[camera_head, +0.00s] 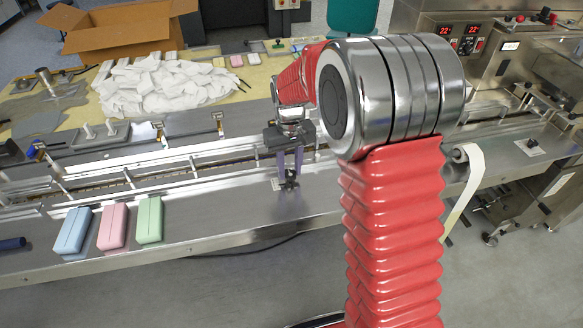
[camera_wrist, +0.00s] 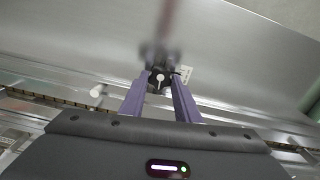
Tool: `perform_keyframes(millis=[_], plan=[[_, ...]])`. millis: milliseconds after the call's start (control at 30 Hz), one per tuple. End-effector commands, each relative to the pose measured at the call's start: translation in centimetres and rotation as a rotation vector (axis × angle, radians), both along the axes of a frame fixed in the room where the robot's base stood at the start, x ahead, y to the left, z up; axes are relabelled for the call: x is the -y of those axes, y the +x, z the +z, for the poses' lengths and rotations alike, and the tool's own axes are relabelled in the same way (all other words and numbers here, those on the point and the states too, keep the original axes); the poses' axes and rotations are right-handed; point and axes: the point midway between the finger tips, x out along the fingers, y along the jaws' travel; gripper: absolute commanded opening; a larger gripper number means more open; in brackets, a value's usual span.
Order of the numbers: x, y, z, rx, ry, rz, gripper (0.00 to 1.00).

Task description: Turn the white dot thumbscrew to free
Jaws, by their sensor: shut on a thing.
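The white dot thumbscrew (camera_wrist: 158,79) is a small dark knob with a white dot and a short white line on top. It stands on the steel front ledge of the machine. In the head view the thumbscrew (camera_head: 290,184) shows below the fingertips, beside a small pale label plate. My gripper (camera_head: 289,172) points down over it with its purple fingers. In the wrist view my gripper (camera_wrist: 160,82) has one fingertip on each side of the knob and is shut on it. The fingertips partly cover the knob's sides.
Blue (camera_head: 72,231), pink (camera_head: 113,226) and green (camera_head: 150,219) blocks lie on the ledge to the left. Guide rails (camera_head: 160,165) run behind the thumbscrew. Another small knob (camera_head: 531,143) stands on the ledge at right. The ledge around my gripper is clear.

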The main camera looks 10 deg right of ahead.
Motion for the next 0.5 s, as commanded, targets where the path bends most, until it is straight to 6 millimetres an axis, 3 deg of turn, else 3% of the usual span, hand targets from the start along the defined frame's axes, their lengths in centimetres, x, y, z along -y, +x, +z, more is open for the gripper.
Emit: perform_keyframes(millis=[500], plan=[[-0.15, -0.31, -0.09, -0.008, 0.005, 0.488, 0.07]])
